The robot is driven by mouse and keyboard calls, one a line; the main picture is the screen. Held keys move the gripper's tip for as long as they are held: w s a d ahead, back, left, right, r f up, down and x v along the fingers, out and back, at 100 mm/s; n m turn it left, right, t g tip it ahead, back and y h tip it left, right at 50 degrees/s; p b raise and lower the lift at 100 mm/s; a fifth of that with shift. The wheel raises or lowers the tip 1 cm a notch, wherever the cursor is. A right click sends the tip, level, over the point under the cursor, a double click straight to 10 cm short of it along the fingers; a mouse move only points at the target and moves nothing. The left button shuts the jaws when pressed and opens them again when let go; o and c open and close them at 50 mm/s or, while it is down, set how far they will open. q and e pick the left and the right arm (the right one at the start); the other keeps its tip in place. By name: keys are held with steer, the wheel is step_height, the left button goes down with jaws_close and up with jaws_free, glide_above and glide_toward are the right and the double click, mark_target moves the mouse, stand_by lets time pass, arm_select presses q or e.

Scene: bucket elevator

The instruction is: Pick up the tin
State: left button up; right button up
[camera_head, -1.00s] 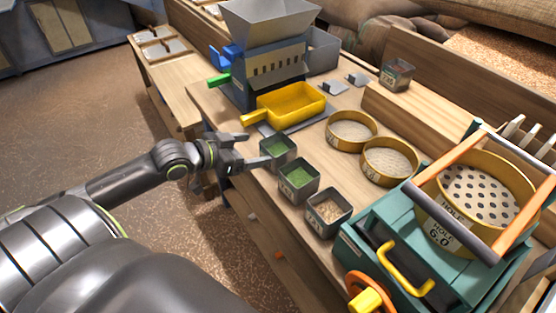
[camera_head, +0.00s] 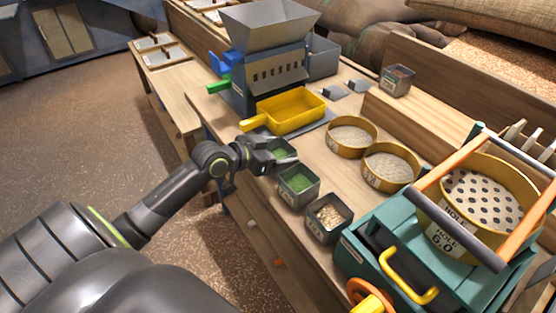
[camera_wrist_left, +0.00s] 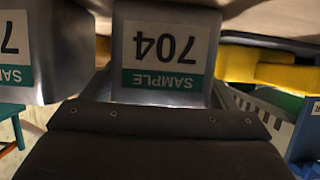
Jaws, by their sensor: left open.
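The far tin (camera_head: 287,153) is a small grey square box with green contents, the farthest in a row of 3 near the table's front edge. My left gripper (camera_head: 268,156) is open at this tin and partly hides it. I cannot tell in the head view whether the fingers touch it. In the left wrist view a tin (camera_wrist_left: 165,55) labelled SAMPLE 704 appears upside down, close in front of the gripper. A second tin (camera_wrist_left: 35,50) stands beside it at the left. My right gripper is not in view.
The middle tin (camera_head: 299,186), with green contents, and the near tin (camera_head: 329,218), with pale grains, stand close by. A yellow scoop (camera_head: 292,112) lies behind. Two round sieves (camera_head: 352,136) and a teal machine (camera_head: 400,260) stand to the right. Another tin (camera_head: 397,80) sits on the raised ledge.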

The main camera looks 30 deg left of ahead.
arm_select(q)
steer(key=c, duration=0.8)
steer(key=shift+c, duration=0.3)
steer(key=shift+r, duration=0.15)
